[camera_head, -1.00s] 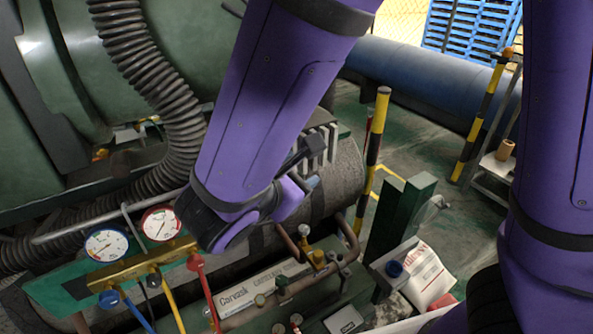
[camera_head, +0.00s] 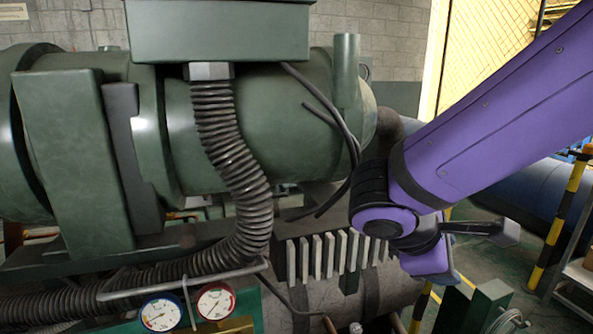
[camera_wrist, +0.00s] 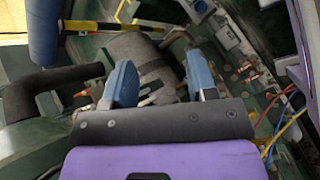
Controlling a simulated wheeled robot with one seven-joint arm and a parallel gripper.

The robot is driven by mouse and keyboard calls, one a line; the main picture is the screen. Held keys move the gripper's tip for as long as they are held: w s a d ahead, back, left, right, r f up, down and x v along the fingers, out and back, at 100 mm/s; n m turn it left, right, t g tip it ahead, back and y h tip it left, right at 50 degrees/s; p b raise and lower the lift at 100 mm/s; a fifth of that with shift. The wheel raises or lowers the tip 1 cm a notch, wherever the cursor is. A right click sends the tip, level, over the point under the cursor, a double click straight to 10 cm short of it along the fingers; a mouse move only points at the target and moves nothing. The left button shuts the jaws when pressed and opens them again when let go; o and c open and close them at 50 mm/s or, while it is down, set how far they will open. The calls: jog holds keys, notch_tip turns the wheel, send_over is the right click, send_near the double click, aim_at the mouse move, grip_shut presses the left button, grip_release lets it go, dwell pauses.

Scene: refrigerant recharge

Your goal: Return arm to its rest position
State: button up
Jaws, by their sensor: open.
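My purple arm enters the head view from the upper right and bends at a dark joint right of centre. My gripper is hidden or too unclear to tell in the head view. In the wrist view my gripper (camera_wrist: 161,88) shows two blue-grey fingers standing well apart, with nothing between them. Behind the fingers lie a grey cylinder and parts of the machine, apart from the fingertips.
The green machine (camera_head: 275,120) with a black corrugated hose (camera_head: 228,150) fills the left and middle. Two gauges, blue-rimmed (camera_head: 161,313) and red-rimmed (camera_head: 215,302), sit at the bottom left. A yellow-black post (camera_head: 560,225) stands at the right.

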jog(key=s+d+r+m+t+y, duration=0.2)
jog(key=s+d+r+m+y, duration=0.6)
jog(key=m, duration=0.5)
jog(key=shift+r+y, duration=0.3)
jog(key=shift+r, duration=0.2)
dwell(0.5)
